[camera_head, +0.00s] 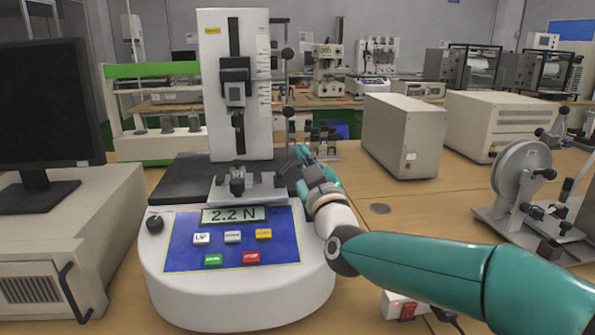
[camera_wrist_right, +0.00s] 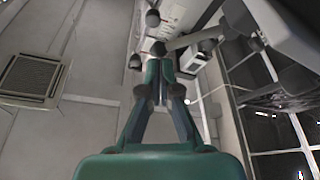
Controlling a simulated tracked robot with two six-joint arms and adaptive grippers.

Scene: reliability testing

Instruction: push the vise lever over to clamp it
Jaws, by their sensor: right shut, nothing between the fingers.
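The small grey vise (camera_head: 262,188) sits on the dark base plate of the white force tester, just above its display. A dark knob (camera_head: 237,186) stands at the vise's left end. My right gripper (camera_head: 300,155) is at the vise's right end, with its fingers shut and nothing between them. I cannot tell whether it touches the vise. The lever is not clear in the head view; the gripper may hide it. In the right wrist view the shut teal fingers (camera_wrist_right: 161,75) point at a grey bar (camera_wrist_right: 190,40) with dark knobs. My left gripper is not in view.
The tester's white column (camera_head: 237,60) rises behind the vise. The display (camera_head: 234,214) reads 2.2 N above coloured buttons. A monitor (camera_head: 45,110) stands at left, a beige box (camera_head: 404,135) at back right, and a hand-wheel device (camera_head: 520,180) at right.

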